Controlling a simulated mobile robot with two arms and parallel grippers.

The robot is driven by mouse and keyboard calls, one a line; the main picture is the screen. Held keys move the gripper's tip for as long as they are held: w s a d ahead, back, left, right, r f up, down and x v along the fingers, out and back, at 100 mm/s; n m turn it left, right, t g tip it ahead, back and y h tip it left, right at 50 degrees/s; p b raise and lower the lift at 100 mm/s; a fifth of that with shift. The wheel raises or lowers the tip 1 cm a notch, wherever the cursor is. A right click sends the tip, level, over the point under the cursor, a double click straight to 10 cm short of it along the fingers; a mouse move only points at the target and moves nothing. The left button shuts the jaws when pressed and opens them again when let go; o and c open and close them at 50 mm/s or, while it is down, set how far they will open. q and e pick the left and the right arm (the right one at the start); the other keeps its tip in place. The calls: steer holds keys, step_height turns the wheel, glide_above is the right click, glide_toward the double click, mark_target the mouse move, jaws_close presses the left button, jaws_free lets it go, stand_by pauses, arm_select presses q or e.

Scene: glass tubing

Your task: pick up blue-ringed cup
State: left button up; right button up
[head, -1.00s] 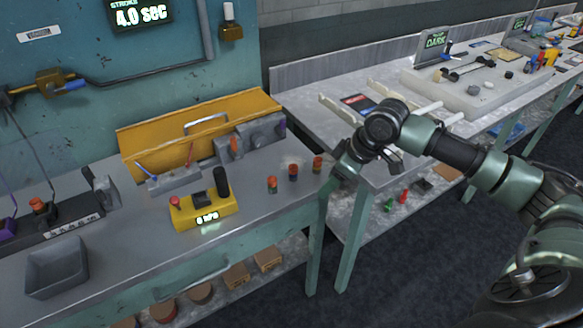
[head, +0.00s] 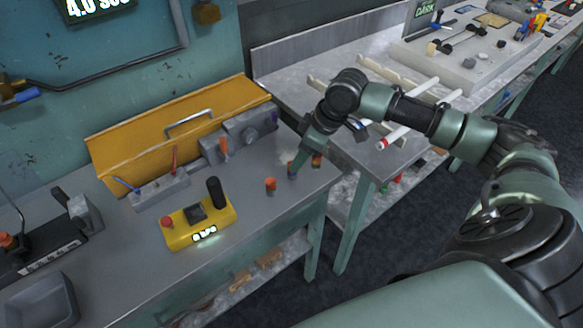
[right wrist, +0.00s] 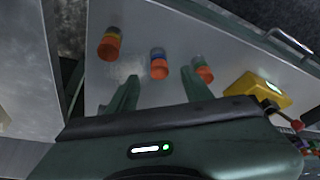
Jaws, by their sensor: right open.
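Three small orange cups stand in a row near the right end of the grey workbench. The blue-ringed cup (right wrist: 158,66) is the middle one in the right wrist view, upright, with a blue band near its top. In the head view it (head: 292,169) is partly hidden by my right gripper (head: 298,165). In the right wrist view my right gripper (right wrist: 160,76) is open, with its fingers on either side of the line to this cup and nothing held. I cannot tell how far the tips are from it. My left gripper is not in view.
A yellow-ringed cup (right wrist: 109,46) and a green-ringed cup (right wrist: 203,70) stand close on either side. A yellow control box (head: 188,233) and an orange toolbox (head: 178,122) sit on the bench (head: 255,225). A second table (head: 290,72) stands behind.

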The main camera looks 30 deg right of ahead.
steer(key=x, duration=0.4)
steer(key=shift+w+r+p, duration=0.1)
steer(key=shift+w+p, duration=0.05)
steer(key=shift+p, duration=0.2)
steer(key=shift+w+f, duration=0.1)
steer(key=shift+f, duration=0.1)
jaws_close()
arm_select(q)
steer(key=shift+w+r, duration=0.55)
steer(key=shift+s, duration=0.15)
arm_select(e)
steer(key=shift+r, duration=0.15)
